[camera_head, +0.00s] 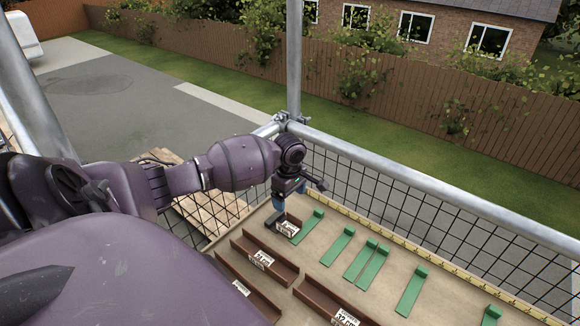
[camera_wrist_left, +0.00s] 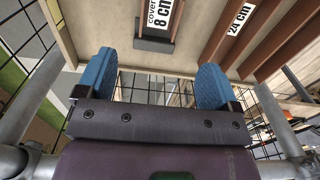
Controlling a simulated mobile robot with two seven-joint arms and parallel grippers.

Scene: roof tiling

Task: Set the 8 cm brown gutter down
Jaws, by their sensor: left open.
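The 8 cm brown gutter (camera_head: 291,219) is a short piece with a white label, on the board near its far left corner in the head view. In the left wrist view the gutter (camera_wrist_left: 177,18) shows at the top, with its "8 cm" label and a dark grey block at its near end. My left gripper (camera_head: 279,204) is just over the gutter's left end in the head view. In the wrist view its two blue fingers (camera_wrist_left: 156,65) are wide apart with nothing between them, and the gutter is beyond their tips. My right gripper is not in view.
Longer brown gutters (camera_head: 276,265) with labels lie nearer on the board. Several green pieces (camera_head: 338,246) lie to the right. A yellow measuring strip (camera_head: 408,256) runs along the far edge, beside mesh and a metal rail (camera_head: 395,172). A metal post (camera_head: 294,60) rises at the corner.

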